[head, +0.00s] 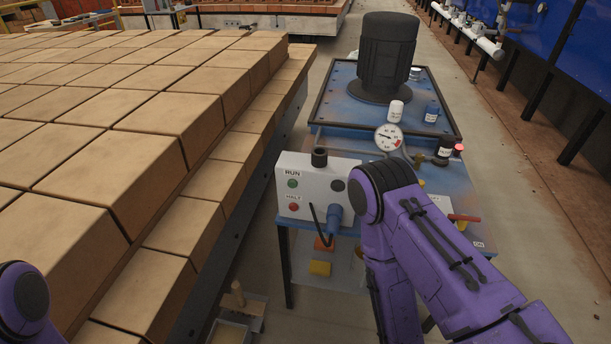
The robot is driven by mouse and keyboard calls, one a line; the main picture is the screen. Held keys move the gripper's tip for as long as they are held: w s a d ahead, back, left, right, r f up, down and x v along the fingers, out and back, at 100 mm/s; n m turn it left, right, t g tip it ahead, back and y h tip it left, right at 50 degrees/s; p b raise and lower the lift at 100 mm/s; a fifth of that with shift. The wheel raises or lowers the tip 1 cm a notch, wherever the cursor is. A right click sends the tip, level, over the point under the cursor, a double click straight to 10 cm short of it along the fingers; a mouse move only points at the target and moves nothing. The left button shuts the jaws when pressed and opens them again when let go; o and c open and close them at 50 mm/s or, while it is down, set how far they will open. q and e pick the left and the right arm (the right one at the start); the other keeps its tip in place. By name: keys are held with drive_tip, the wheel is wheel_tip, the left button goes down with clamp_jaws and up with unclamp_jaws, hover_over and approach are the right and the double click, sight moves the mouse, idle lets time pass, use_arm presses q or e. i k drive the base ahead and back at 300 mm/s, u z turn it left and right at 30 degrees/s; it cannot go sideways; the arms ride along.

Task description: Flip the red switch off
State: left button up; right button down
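A red lever-like handle (463,217) sticks out on the right side of the blue machine (330,146), near a label reading "ON". It looks like the red switch, but its mount is partly hidden behind my purple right arm. A grey control box (318,188) on the machine's front left has a green button (292,184) marked RUN and a red button (294,207) below it, with a label that seems to read HALT. My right arm bends in front of the machine and runs down out of the picture.
Stacked tan bricks (160,115) fill the left side. A dark motor (386,52), a pressure gauge (388,138) and small bottles stand on the machine. A blue cable plug (335,216) hangs at the control box. Open floor (500,140) lies right of the machine.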

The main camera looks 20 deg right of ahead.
sight(453, 216)
drive_tip(key=z, duration=4.45)
drive_tip(key=i, duration=1.1)
drive_tip(key=u, duration=2.25)
